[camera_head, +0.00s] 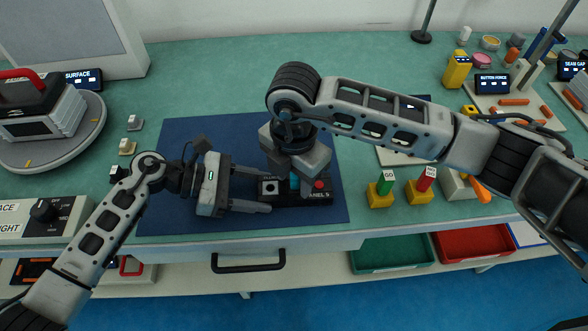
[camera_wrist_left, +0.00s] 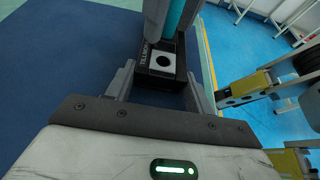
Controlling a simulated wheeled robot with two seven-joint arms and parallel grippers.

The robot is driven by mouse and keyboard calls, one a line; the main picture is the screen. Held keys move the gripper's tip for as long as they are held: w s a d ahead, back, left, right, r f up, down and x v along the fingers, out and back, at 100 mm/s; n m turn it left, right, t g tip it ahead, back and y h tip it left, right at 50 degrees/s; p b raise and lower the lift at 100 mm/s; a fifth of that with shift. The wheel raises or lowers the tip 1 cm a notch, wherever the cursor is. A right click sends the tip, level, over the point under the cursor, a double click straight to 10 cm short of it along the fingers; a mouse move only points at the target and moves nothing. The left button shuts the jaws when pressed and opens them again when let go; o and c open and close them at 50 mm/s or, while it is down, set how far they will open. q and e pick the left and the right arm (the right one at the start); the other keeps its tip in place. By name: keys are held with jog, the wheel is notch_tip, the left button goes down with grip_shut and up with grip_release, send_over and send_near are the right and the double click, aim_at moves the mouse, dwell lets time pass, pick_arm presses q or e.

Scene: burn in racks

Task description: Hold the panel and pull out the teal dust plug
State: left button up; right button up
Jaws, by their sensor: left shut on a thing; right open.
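The black panel (camera_head: 322,197) lies on the dark blue mat (camera_head: 180,215), with a red button at its right end. My left gripper (camera_head: 263,191) is shut on its left end, one finger along each long side. The left wrist view shows the panel's end (camera_wrist_left: 162,63), with a dark round hole in a pale square, between the fingers. The teal dust plug (camera_head: 294,181) shows as a small strip at the panel's middle. My right gripper (camera_head: 296,182) is over it from above, open, its fingers around the plug. Teal also shows in the wrist view (camera_wrist_left: 178,17). The plug's lower end is hidden.
Red (camera_head: 427,179) and green (camera_head: 386,182) GO blocks on yellow bases stand right of the mat. A round grey turntable (camera_head: 75,150) with a device is at the left. Green and red trays lie below the table's front edge. The mat's left part is clear.

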grip_shut()
jog(key=shift+r, duration=0.95)
dwell(1.1)
jog(key=shift+r, duration=0.85)
pick_arm(q)
jog(key=o, duration=1.2)
